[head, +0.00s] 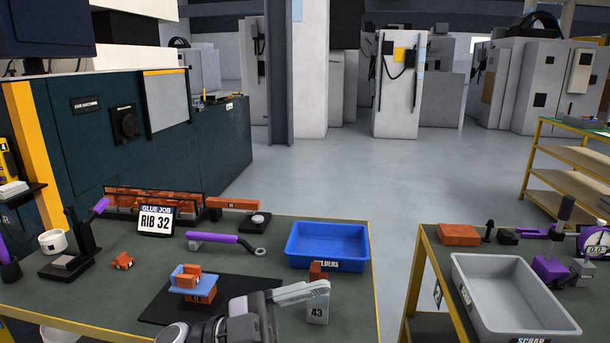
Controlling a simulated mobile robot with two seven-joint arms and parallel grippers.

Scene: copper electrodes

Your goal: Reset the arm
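One of my arms comes in at the bottom, left of centre, and I take it as my left. Its pale gripper (318,290) points right over the table's front. The fingers overlap in this view, so their opening is unclear. A pale block marked 43 (317,312) shows just below the fingertips, and a small copper piece (317,269) just above them. I cannot tell whether the gripper touches either. A copper electrode on a blue holder (186,278) stands on the black mat (158,308), left of the gripper. My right gripper is not in view.
A blue bin (328,229) stands behind the gripper. A grey scrap bin (515,268) is on the right table. A floor gap separates the tables.

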